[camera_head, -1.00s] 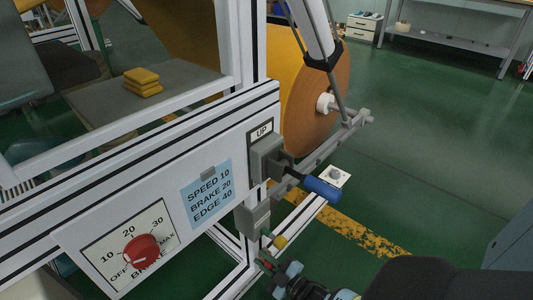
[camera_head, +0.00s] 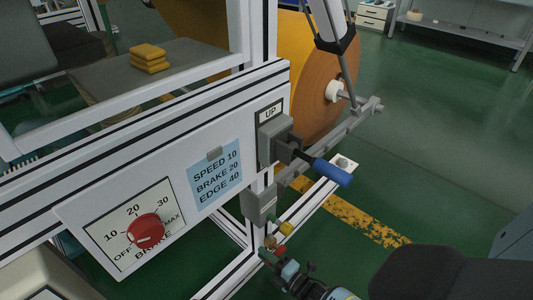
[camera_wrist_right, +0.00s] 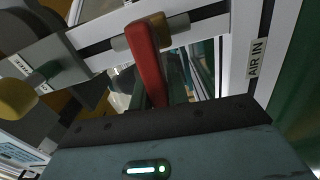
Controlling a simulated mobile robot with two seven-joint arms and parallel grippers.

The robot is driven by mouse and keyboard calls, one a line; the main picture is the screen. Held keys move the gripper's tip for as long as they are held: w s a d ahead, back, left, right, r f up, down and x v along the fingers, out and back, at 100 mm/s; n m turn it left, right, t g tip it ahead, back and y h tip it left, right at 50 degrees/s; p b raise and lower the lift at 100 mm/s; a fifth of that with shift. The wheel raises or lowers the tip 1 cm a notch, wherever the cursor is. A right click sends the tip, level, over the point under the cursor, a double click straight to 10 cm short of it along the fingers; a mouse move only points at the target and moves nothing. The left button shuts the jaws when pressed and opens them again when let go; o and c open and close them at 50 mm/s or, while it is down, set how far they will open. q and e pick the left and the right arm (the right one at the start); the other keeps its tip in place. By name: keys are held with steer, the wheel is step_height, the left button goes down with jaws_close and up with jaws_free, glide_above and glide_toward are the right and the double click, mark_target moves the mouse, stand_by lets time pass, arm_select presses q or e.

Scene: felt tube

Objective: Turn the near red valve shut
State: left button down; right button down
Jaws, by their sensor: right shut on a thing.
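In the head view the red handle (camera_head: 281,250) is small, just below a yellow knob (camera_head: 286,229). My right gripper (camera_head: 272,252) is at the valve, shut on the red handle. In the wrist view the handle runs down behind the dark edge of my gripper body, so the fingertips and the grip itself are hidden. My left gripper is not in view.
A grey box with a blue-handled lever (camera_head: 332,172) juts out above the valve. A red brake dial (camera_head: 146,231) is on the white panel. Green floor is free to the right.

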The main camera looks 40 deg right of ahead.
steer(key=shift+d+f+n, duration=0.1)
steer(key=shift+f+n, duration=0.1)
steer(key=shift+n, duration=0.2)
steer(key=c, duration=1.4)
jaws_free()
steer(key=shift+o, duration=0.2)
steer(key=s+p, duration=0.2)
steer(key=s, duration=0.5)
steer(key=shift+s+d+p, duration=0.3)
steer(key=shift+s+p, duration=0.05)
steer(key=shift+s, duration=0.05)
